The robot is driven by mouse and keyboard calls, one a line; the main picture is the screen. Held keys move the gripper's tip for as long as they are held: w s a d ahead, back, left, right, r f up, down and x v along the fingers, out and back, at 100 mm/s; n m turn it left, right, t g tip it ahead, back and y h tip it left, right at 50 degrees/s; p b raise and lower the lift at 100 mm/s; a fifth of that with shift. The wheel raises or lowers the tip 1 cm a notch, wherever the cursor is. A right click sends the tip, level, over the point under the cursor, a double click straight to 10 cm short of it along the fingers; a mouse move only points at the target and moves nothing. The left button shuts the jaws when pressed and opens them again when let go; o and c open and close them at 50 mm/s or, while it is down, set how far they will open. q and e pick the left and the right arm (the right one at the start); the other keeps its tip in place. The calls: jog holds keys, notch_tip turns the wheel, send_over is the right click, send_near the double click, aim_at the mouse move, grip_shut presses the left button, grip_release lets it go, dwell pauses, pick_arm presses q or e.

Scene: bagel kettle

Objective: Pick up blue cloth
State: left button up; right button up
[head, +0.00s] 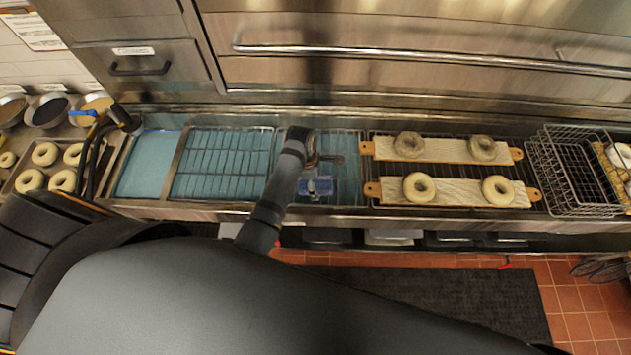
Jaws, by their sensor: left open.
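A small blue cloth (317,187) lies near the front edge of the long metal kettle counter, left of the bagel boards. It looks partly crumpled, with pale patches. My left gripper (324,160) is over the counter, just above the cloth in the picture. It is open, and I see nothing between its fingers. It is small and seen from above, so its height over the cloth is hard to tell. My right gripper is not in view.
Two boards (440,150) with bagels lie on the rack to the right. Wire baskets (570,175) stand at the far right. Water bays with a wire rack (220,165) are to the left. A bagel tray (50,170) and bowls (48,110) stand at the far left. A steel wall is behind.

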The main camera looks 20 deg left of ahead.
pick_arm(q)
jog(key=shift+w+f, duration=0.1)
jog(key=shift+f, duration=0.15)
jog(key=c, duration=1.2)
